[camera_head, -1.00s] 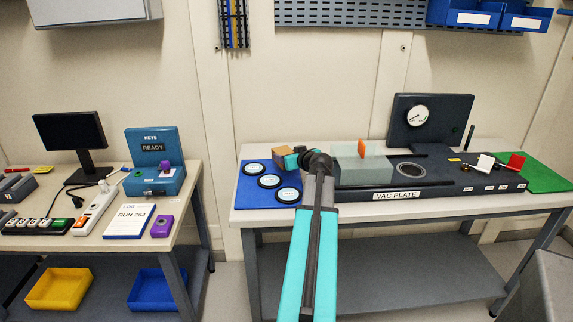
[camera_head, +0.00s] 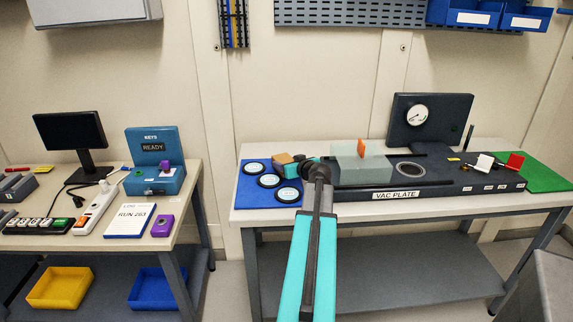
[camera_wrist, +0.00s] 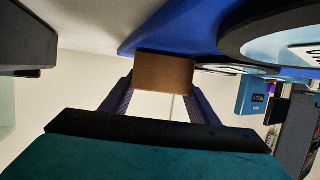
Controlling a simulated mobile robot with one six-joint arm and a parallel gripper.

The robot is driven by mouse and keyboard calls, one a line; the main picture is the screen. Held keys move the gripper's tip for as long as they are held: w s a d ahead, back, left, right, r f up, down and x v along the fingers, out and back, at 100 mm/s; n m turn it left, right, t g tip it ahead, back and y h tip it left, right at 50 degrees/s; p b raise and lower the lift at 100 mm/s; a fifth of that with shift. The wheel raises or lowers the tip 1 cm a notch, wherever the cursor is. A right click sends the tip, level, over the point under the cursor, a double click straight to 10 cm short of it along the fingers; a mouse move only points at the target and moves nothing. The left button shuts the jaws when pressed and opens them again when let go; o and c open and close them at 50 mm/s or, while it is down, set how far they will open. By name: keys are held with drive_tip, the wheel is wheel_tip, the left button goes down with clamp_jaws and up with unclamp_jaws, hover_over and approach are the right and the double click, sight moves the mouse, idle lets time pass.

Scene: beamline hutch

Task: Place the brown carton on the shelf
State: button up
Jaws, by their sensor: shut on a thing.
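The brown carton (camera_head: 283,159) shows in the head view at the back left part of the right-hand table, over or near the blue mat. In the wrist view the carton (camera_wrist: 164,72) sits between the two dark fingers of my gripper (camera_wrist: 160,90), which is shut on it. In the head view my gripper (camera_head: 292,160) is small and partly hidden by my own arm. Whether the carton touches the table is unclear. A grey lower shelf (camera_head: 420,275) runs under the right-hand table, its visible part empty.
The blue mat (camera_head: 245,186) carries several round discs. A translucent block (camera_head: 362,172) on the VAC PLATE base (camera_head: 440,187) stands close right of my arm. The left table (camera_head: 80,220) is crowded, with yellow (camera_head: 58,288) and blue bins (camera_head: 158,290) below.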

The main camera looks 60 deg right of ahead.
drive_tip(key=shift+f, duration=0.1)
drive_tip(key=o, duration=1.3)
drive_tip(key=b+v, duration=0.1)
drive_tip(key=v, duration=1)
drive_tip(key=shift+s+a+b, duration=0.15)
drive_tip(key=shift+s+b, duration=0.1)
drive_tip(key=shift+b, duration=0.15)
drive_tip(key=shift+s+a+r, duration=0.1)
drive_tip(key=shift+s+r, duration=0.1)
drive_tip(key=shift+r, duration=0.05)
drive_tip(key=shift+o, duration=0.5)
